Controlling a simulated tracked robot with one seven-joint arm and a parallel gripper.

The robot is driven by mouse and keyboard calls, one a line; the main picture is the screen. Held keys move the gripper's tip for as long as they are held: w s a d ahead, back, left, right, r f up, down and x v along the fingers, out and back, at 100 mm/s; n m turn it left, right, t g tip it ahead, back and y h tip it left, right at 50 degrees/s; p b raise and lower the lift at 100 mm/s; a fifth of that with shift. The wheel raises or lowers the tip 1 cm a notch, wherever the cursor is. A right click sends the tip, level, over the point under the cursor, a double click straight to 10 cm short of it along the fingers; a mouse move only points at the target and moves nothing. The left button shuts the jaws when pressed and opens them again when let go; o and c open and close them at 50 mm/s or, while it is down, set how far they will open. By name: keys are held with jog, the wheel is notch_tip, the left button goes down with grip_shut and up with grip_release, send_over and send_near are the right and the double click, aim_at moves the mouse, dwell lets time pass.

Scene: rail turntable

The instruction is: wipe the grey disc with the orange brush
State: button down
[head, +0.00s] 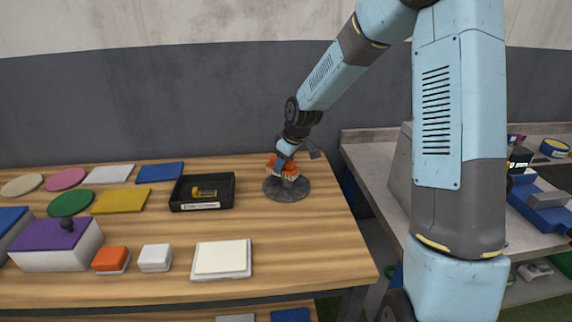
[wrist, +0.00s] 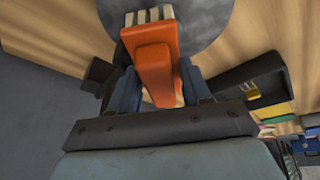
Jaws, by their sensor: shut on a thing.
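The orange brush (head: 284,167) has pale bristles and is held in my gripper (head: 282,158) over the grey disc (head: 287,188). The disc lies flat on the wooden table near its right end. In the wrist view, the brush (wrist: 155,58) sits between the two fingers of my gripper (wrist: 160,88), with its bristles pointing toward the grey disc (wrist: 200,18). The bristles appear at or very near the disc's surface; I cannot tell whether they touch. The brush covers part of the disc in both views.
A black tray (head: 202,206) with a yellow item stands left of the disc. A white pad (head: 221,260), a white block (head: 155,257) and an orange-topped block (head: 111,260) lie nearer the front. Flat coloured pieces lie further left. Bare table surrounds the disc's front and right.

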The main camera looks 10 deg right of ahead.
jog(key=shift+w+r, duration=0.25)
jog(key=shift+r, duration=0.95)
jog(key=shift+s+r, duration=0.1)
jog(key=shift+r, duration=2.75)
